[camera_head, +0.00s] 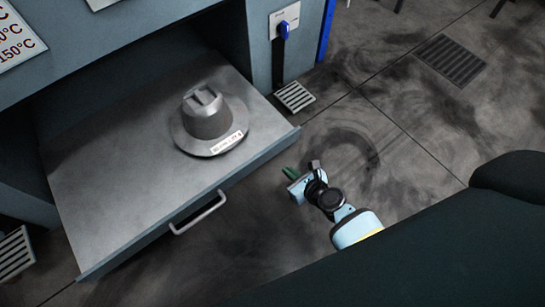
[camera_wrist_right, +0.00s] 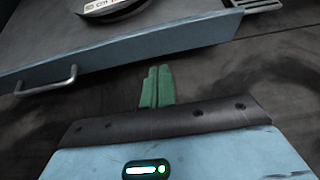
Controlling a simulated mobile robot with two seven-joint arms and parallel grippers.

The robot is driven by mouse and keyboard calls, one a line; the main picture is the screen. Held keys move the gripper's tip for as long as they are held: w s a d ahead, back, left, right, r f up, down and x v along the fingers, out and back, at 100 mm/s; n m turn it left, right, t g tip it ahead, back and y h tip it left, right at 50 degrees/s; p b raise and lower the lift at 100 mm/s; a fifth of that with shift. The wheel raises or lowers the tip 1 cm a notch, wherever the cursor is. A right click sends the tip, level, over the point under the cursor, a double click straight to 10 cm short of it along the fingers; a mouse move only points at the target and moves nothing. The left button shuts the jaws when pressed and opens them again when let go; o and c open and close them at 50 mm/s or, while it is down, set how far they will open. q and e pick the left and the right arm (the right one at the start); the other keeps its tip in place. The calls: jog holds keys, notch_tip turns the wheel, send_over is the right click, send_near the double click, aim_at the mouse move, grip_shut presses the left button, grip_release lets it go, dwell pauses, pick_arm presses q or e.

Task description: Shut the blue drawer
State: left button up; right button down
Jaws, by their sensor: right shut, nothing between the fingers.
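The blue drawer (camera_head: 185,232) is pulled out of the grey-blue cabinet, with its flat grey top surface exposed. A silver handle (camera_head: 198,213) sits on its front face; the handle also shows in the right wrist view (camera_wrist_right: 46,83). A grey metal hat form (camera_head: 207,118) with a white label stands on the drawer. My right gripper (camera_head: 290,172) is in front of the drawer, to the right of the handle and apart from it. Its green fingers (camera_wrist_right: 157,87) are together and empty in the right wrist view. My left gripper is not in view.
The cabinet (camera_head: 108,45) stands behind the drawer, with a blue knob (camera_head: 284,30) on its right panel. Floor grates (camera_head: 295,97) lie beside the cabinet and farther right (camera_head: 451,60). The dark floor around my right gripper is clear.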

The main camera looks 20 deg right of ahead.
aim_at(267, 153)
jog(key=b+x, duration=0.1)
jog(key=x, duration=0.1)
jog(key=r+b+x, duration=0.1)
jog(key=x, duration=0.2)
jog(key=b+x, duration=0.1)
jog(key=x, duration=0.2)
jog(key=shift+w+r, duration=0.15)
jog(key=shift+w, duration=0.15)
jog(key=shift+w+a, duration=0.15)
jog(key=shift+w, duration=0.25)
